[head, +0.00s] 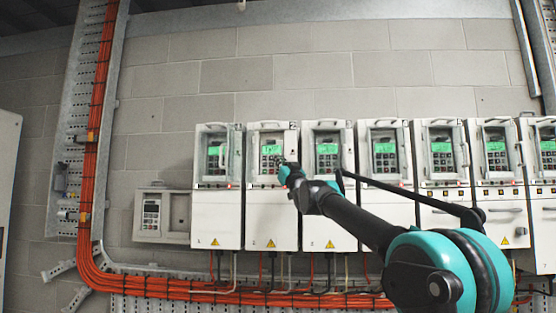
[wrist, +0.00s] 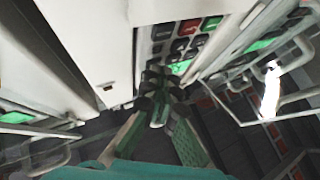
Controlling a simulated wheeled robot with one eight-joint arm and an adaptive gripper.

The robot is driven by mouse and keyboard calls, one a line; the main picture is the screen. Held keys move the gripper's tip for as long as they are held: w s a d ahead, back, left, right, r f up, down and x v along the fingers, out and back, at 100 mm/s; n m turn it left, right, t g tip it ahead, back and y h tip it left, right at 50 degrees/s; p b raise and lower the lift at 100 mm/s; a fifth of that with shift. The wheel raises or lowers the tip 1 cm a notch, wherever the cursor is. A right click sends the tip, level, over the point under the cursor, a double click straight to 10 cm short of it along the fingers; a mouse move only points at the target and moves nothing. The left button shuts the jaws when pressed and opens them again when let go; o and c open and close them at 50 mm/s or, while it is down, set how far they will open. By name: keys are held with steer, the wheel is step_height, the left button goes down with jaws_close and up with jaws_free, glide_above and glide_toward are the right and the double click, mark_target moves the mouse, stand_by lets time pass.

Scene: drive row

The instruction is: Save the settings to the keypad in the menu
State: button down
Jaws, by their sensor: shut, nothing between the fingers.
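A row of white drives hangs on the block wall in the head view. The second drive from the left, marked 2 (head: 272,210), has a keypad (head: 268,162) below a lit green screen (head: 271,145). My gripper (head: 284,169) is at the lower right of this keypad and hides part of it. The screen text is too small to read.
Drive 1 (head: 218,215) is to the left and drive 3 (head: 328,195) to the right, each with a lit green screen. A smaller box (head: 178,214) with a keypad is at far left. Orange cables (head: 88,180) run down the wall and below the drives.

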mark_target(271, 158)
steer(key=shift+s, duration=0.75)
steer(key=a, duration=0.2)
steer(key=shift+a, duration=0.35)
steer(key=shift+w, duration=0.15)
steer(key=shift+w, duration=0.3)
